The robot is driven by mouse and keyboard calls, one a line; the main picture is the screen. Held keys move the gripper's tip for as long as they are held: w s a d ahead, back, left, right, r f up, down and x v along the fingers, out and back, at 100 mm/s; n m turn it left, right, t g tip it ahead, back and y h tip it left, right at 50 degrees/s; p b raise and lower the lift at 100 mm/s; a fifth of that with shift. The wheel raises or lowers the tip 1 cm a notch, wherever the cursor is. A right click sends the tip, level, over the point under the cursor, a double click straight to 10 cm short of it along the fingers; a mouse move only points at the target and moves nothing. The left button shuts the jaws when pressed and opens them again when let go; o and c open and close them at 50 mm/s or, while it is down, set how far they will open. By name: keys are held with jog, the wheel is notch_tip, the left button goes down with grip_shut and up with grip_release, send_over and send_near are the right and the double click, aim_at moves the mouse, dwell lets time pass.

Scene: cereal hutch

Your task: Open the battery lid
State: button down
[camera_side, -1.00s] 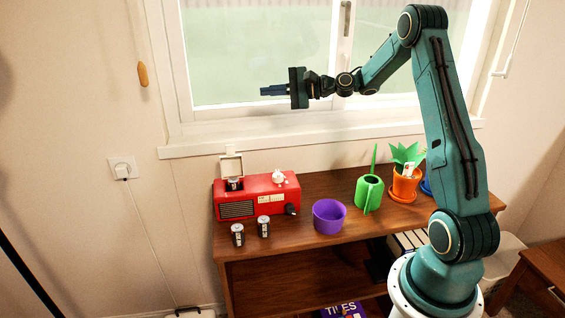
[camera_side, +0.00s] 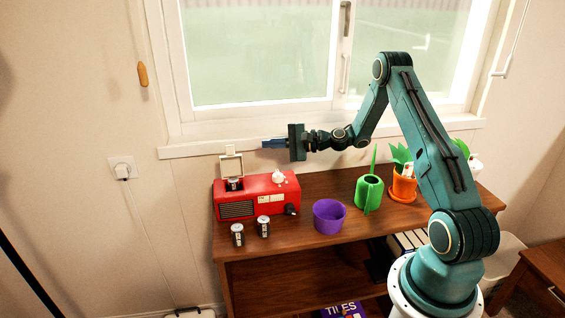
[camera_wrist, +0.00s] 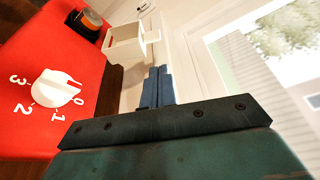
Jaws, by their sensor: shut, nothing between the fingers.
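The red radio-like box (camera_side: 262,199) stands on the left part of the wooden shelf. Its battery lid (camera_side: 232,166) is a pale square flap standing raised at the box's left end, above a compartment with a battery (camera_side: 234,184) in it. In the wrist view the lid (camera_wrist: 125,40) shows as a cream frame beyond the fingertips, and the box (camera_wrist: 50,75) fills the left. My gripper (camera_side: 264,143) is shut and empty, pointing left, above the box and to the right of the lid, apart from both. It also shows in the wrist view (camera_wrist: 158,72).
Two batteries (camera_side: 238,235) (camera_side: 264,227) stand in front of the box. A white numbered knob (camera_wrist: 55,88) is on its top. A purple bowl (camera_side: 329,216), green watering can (camera_side: 369,193) and orange plant pot (camera_side: 403,188) stand to the right. The window sill (camera_side: 195,149) runs behind.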

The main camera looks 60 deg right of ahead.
aim_at(231, 161)
jog(key=shift+x, duration=5)
jog(key=shift+a+r, duration=0.1)
jog(key=shift+s+a+r, duration=0.65)
jog(key=shift+s+a, duration=0.05)
jog(key=shift+s, duration=0.05)
jog(key=shift+s+d, duration=0.1)
jog(key=shift+s, duration=0.05)
